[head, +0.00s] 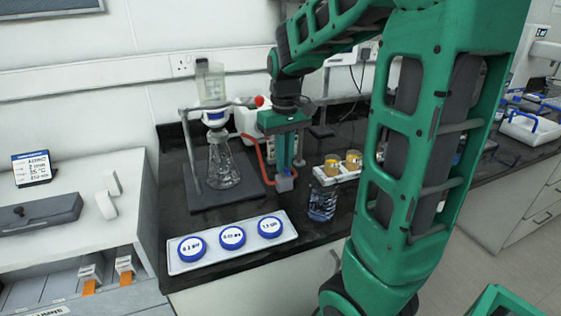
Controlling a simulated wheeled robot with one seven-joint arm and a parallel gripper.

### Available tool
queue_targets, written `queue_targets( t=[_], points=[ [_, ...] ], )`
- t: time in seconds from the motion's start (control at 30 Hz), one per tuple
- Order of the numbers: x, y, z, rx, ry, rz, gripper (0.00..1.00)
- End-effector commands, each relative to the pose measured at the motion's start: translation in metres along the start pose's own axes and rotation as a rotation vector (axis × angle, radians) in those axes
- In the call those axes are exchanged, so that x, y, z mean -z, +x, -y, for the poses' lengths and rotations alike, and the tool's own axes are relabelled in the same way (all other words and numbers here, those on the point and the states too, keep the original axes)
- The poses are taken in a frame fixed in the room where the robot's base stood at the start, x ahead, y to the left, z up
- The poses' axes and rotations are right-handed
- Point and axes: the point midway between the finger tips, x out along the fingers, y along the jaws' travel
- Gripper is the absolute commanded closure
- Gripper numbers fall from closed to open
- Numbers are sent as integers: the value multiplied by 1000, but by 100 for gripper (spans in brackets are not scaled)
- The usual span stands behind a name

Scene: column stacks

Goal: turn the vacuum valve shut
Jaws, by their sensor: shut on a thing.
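The vacuum valve (285,184) is a small grey-blue block on the dark bench, at the end of a red hose (262,160). The hose curves from near the filter flask (223,166), which stands on the left under a clear funnel (212,85). My gripper (286,174) points down over the valve, right of the flask. It is shut on the valve's top part. The fingertips hide the handle, so I cannot tell which way it is turned.
A white tray with three blue-rimmed round dishes (232,237) lies at the front. A white rack with amber-topped jars (335,168) and a clear blue-tinted container (322,203) stand close on the right. A stand rod (190,152) rises left of the flask.

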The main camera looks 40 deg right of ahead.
Motion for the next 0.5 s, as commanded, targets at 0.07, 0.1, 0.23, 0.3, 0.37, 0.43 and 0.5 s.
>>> queue_targets(
  t=[0.07, 0.1, 0.23, 0.3, 0.37, 0.43, 0.5],
  points=[
    [0, 0, 0, 0, 58, -1, 100],
    [0, 0, 0, 0, 82, -1, 100],
    [0, 0, 0, 0, 126, -1, 100],
    [0, 0, 1, 0, 134, -1, 100],
    [0, 0, 1, 0, 135, -1, 100],
    [0, 0, 1, 0, 134, -1, 100],
    [0, -1, 1, 0, 134, -1, 100]
  ],
)
